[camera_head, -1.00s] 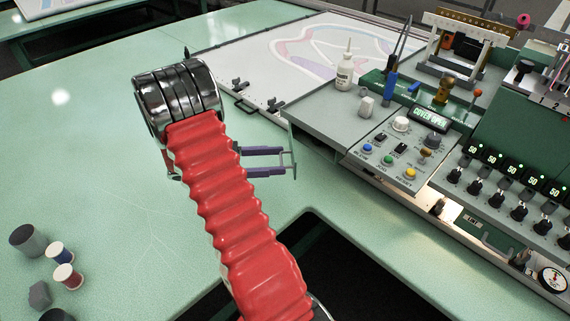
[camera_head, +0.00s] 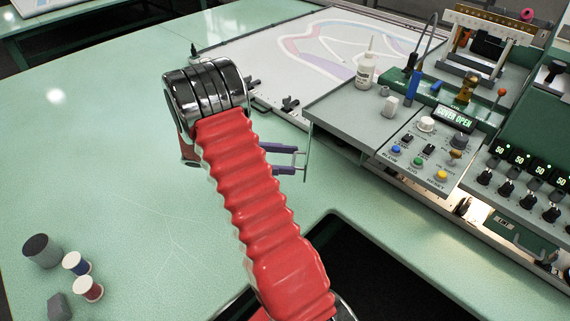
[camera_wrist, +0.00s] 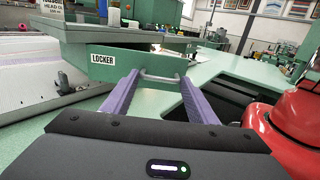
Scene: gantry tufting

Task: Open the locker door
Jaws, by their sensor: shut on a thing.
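The locker door (camera_wrist: 135,65) is a green panel with a white LOCKER label (camera_wrist: 103,59) in the wrist view. It stands ajar, with a lit gap behind its top edge. In the head view the door (camera_head: 307,152) shows nearly edge-on, angled out from the console's left corner. My gripper (camera_head: 294,160) has purple fingers that reach the door from the left. In the wrist view the fingers (camera_wrist: 160,77) are shut on the metal bar handle. The locker's inside is mostly hidden.
The grey-topped console (camera_head: 345,115) carries buttons, knobs and a glue bottle (camera_head: 366,68). Spools (camera_head: 88,288) and a grey cylinder (camera_head: 42,250) stand on the green table (camera_head: 110,170) at left. A dark cutout (camera_head: 350,250) opens in the table below the door.

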